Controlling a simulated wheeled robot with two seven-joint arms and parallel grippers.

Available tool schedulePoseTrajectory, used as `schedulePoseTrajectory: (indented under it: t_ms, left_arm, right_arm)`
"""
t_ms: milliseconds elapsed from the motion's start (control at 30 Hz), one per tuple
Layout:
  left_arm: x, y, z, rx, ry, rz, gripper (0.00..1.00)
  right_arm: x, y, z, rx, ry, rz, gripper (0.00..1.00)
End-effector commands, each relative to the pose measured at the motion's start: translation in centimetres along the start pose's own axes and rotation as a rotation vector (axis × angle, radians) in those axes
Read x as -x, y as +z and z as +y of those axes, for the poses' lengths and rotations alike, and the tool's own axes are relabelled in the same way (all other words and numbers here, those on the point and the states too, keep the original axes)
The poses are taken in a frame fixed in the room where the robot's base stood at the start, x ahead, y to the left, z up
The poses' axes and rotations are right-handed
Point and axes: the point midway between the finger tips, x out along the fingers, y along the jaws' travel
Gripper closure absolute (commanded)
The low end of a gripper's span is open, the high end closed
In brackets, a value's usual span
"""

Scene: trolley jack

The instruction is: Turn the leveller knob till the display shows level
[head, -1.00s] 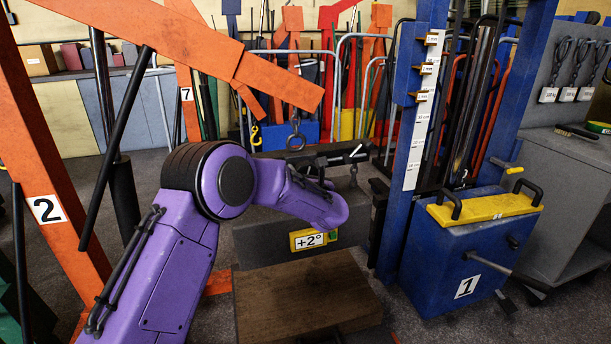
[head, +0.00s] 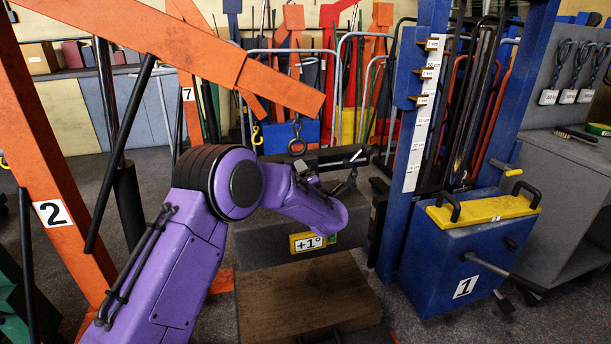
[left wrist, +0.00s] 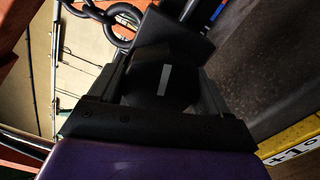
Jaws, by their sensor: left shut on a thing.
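The display (head: 308,242) is a yellow-framed plate on the front of a grey block (head: 270,238) and reads +1°. It also shows at the lower right of the left wrist view (left wrist: 295,148). In that view my left gripper (left wrist: 165,88) is shut around the dark leveller knob (left wrist: 165,76), which carries a pale line mark. In the head view my purple left arm (head: 190,250) crosses in front of the block, and the knob and fingers cannot be made out. The dark leveller bar (head: 335,158) lies above the block. My right gripper is not in view.
The block is over a brown wooden plinth (head: 300,295). An orange crane (head: 200,50) with a hook (head: 297,140) reaches over it from the left. A blue post with a white scale (head: 417,120) and a blue box marked 1 (head: 465,260) stand close on the right.

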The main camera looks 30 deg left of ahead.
Motion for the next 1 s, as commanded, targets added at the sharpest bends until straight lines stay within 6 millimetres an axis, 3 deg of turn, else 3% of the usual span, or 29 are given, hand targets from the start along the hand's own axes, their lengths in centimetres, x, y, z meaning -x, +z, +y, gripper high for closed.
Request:
schedulePoseTrajectory:
  t_ms: [500, 1000]
  left_arm:
    - [0.1, 0.1, 0.0, -0.449, -0.005, -0.004, 0.53]
    - [0.2, 0.2, -0.1, -0.641, -0.005, -0.006, 0.53]
  right_arm:
    - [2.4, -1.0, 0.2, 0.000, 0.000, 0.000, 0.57]
    - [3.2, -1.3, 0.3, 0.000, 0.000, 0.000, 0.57]
